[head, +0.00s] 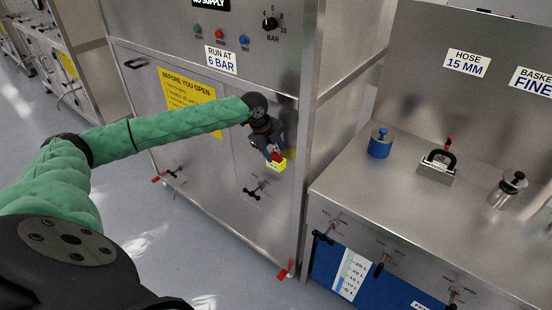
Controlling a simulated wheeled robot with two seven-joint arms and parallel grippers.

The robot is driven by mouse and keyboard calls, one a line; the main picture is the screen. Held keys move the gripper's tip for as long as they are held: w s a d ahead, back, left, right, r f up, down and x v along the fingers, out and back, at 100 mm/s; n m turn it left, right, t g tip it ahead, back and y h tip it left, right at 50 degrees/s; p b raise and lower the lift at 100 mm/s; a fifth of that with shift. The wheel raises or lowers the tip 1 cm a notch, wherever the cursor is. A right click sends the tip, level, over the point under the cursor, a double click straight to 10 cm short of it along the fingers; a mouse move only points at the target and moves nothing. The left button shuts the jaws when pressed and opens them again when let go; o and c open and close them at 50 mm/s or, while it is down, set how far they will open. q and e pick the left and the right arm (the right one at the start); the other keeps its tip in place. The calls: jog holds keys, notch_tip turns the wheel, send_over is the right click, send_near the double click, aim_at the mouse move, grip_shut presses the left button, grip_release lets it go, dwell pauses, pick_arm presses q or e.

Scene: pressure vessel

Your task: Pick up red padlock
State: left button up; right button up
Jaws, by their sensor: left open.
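A small red item with a yellow tag, which looks like the red padlock (277,157), is at the front of the steel cabinet near its right edge. My left gripper (273,150) is right at it, with the fingers pointing down toward the red part. The jaws are open. The gripper partly covers the red part, and I cannot tell whether the fingers touch it or lie around it. The yellow tag (276,165) shows just below the fingers. My right gripper is not in view.
On the steel bench (370,185) at right stand a blue weight-like cylinder (380,144), a block with a black loop handle (437,168) and a steel cylinder (506,190).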

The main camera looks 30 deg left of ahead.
pick_arm(q)
grip_shut()
jog(key=shift+r, duration=0.1)
dwell(0.3)
